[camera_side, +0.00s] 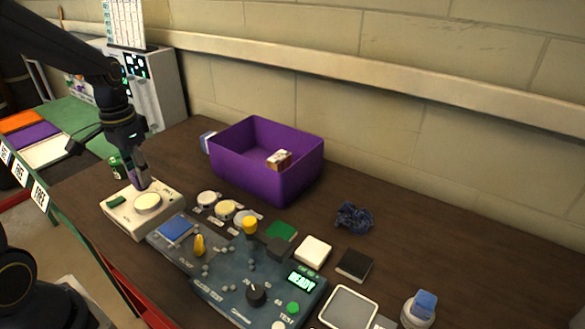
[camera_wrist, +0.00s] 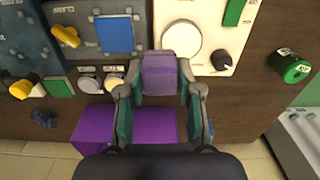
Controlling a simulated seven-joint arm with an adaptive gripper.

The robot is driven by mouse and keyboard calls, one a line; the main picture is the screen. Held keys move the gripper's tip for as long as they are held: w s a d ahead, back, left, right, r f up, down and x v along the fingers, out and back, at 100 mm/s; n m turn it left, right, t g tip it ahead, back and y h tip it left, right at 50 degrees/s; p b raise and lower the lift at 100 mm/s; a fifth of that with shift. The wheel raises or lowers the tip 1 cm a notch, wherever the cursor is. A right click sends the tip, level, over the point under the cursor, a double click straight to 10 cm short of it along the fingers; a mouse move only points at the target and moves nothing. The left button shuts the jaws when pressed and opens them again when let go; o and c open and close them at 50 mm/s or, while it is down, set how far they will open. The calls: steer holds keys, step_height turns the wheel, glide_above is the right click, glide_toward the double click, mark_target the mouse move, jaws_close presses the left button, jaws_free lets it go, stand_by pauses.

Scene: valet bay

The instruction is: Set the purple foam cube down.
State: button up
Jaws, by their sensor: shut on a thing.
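My gripper (camera_side: 138,178) is shut on the purple foam cube (camera_wrist: 160,74), which sits between its two fingers in the wrist view (camera_wrist: 159,88). In the side view the cube is mostly hidden by the fingers. They point down at the rear part of a cream box with a round pale plate (camera_side: 148,203) and a small green display. In the wrist view the cube overlaps the near edge of that plate (camera_wrist: 181,36). I cannot tell whether the cube touches the box.
A purple bin (camera_side: 240,172) with a small carton (camera_side: 279,160) inside stands right of my gripper. A green can (camera_side: 116,168) stands close behind the cream box. A blue-grey control panel (camera_side: 225,275) lies to the right. Bare wooden table is free at the far right.

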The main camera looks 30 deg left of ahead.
steer(key=shift+r+n, duration=0.25)
steer(key=shift+n, duration=0.15)
steer(key=w+d+r+n, duration=0.2)
steer(key=w+d, duration=0.5)
steer(key=w, duration=0.3)
steer(key=w+d+f+m, duration=0.1)
steer(key=w+d+m, duration=0.1)
steer(key=d, duration=0.7)
steer(key=w+d+f+m, duration=0.1)
steer(key=w+d, duration=0.2)
steer(key=d, duration=0.5)
steer(key=w+d+f, duration=0.1)
steer(key=w+f, duration=0.2)
steer(key=w, duration=0.1)
steer(key=w+d+f, duration=0.1)
steer(key=w+f, duration=0.2)
steer(key=w, duration=0.1)
steer(key=w+d+f, duration=0.1)
steer(key=w+f, duration=0.2)
steer(key=w, duration=0.1)
steer(key=shift+w+d+f, duration=0.1)
steer(key=shift+d+f, duration=0.05)
steer(key=shift+d, duration=0.15)
steer(key=shift+w+f, duration=0.3)
steer(key=shift+f, duration=1.65)
